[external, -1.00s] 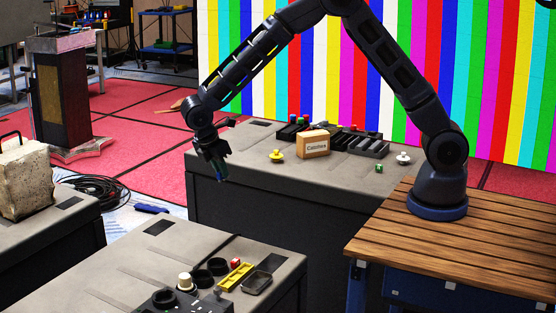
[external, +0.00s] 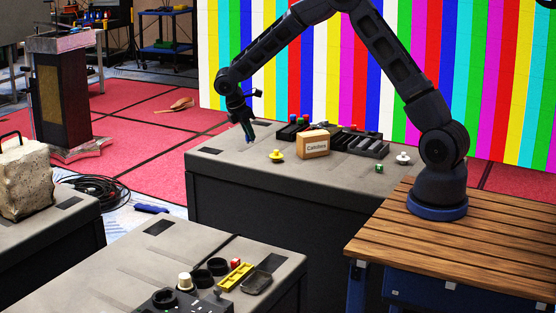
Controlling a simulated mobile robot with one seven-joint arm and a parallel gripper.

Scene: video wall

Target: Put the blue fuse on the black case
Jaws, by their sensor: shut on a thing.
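My gripper (external: 246,128) points down over the left part of the grey top of the large black case (external: 270,215) at the back. It is shut on the blue fuse (external: 250,140), of which only a small blue end shows below the fingers. I cannot tell whether the fuse touches the top or hangs just above it.
On that top stand a yellow knob-like piece (external: 276,156), a cardboard box (external: 313,146), black trays (external: 357,144), a white piece (external: 403,158) and a green cube (external: 379,167). A second grey-topped case (external: 110,267) in front carries a yellow tray (external: 235,277) and black parts.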

